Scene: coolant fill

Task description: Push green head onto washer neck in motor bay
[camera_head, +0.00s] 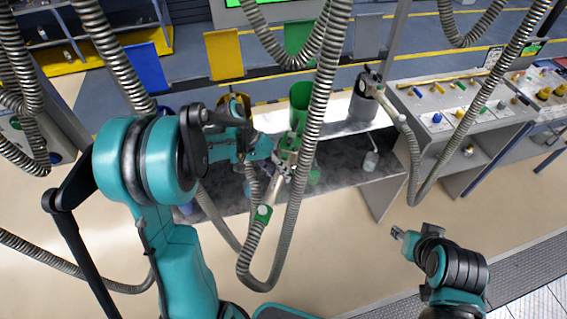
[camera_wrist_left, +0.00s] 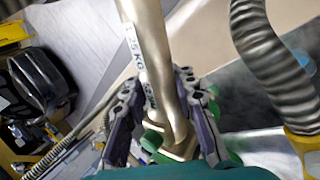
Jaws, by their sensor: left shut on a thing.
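The green head (camera_head: 263,213) is a metal fill head with a green collar, joined to a ribbed grey hose. My left gripper (camera_head: 284,158) is shut on its metal body near the dark bench. In the left wrist view, the fingers of my left gripper (camera_wrist_left: 165,110) close around the pale metal body of the green head (camera_wrist_left: 150,50), which bears a "25 KG" label; green parts show between the fingers. I cannot make out the washer neck in either view. My right gripper (camera_head: 402,236) is low at the right, away from the bench; its finger opening is too small to judge.
A green holder (camera_head: 300,97) and a dark grey holder (camera_head: 363,101) with another metal head stand on the bench (camera_head: 340,160). Several ribbed hoses hang across the view. A yellow-collared hose (camera_wrist_left: 305,140) is close on the right in the left wrist view. Floor before the bench is open.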

